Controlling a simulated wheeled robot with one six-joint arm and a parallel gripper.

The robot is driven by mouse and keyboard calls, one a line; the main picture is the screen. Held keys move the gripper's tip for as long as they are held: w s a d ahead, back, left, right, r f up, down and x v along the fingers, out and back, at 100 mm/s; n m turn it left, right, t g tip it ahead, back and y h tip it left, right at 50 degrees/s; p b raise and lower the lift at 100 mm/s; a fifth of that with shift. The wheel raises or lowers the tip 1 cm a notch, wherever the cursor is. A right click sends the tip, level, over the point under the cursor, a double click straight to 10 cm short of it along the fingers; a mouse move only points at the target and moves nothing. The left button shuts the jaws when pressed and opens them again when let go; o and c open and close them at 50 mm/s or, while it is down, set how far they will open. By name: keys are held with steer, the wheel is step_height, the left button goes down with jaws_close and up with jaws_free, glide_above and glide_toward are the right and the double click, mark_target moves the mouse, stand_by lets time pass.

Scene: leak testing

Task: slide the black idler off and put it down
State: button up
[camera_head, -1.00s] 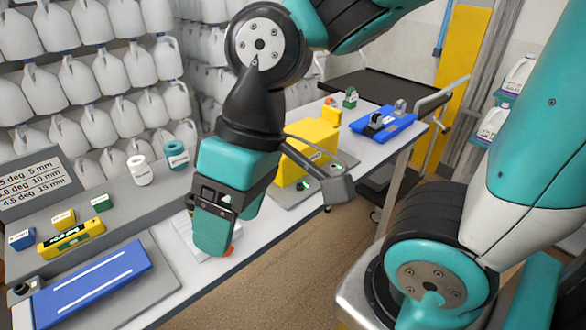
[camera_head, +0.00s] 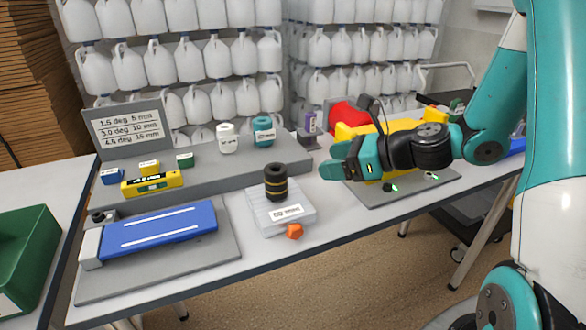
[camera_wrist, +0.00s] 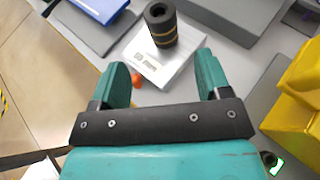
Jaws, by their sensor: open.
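The black idler (camera_head: 276,182) is a short black cylinder with yellow bands. It stands upright on a pale labelled block (camera_head: 283,213) on the table. My gripper (camera_head: 333,171) is to the right of the idler in the head view, apart from it. In the wrist view the idler (camera_wrist: 160,24) stands ahead of my open, empty fingers (camera_wrist: 162,62), showing a dark hole in its top. The block (camera_wrist: 150,62) lies under it. Whether a post runs inside the idler cannot be seen.
An orange hex piece (camera_head: 294,231) sits at the block's front edge. A blue bar fixture (camera_head: 160,229) lies to the left, and a yellow housing (camera_head: 350,131) stands behind my gripper. A grey shelf (camera_head: 215,176) with bottles runs behind. Bare tabletop lies right of the block.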

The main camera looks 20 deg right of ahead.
mark_target(271, 169)
steer(key=p+x, duration=0.1)
steer(key=x, duration=1.3)
steer(key=shift+w+a+f, duration=0.1)
steer(key=shift+a+f, duration=0.05)
steer(key=shift+c, duration=0.4)
jaws_close()
steer(key=shift+r+p, duration=4)
steer(key=shift+p, duration=0.3)
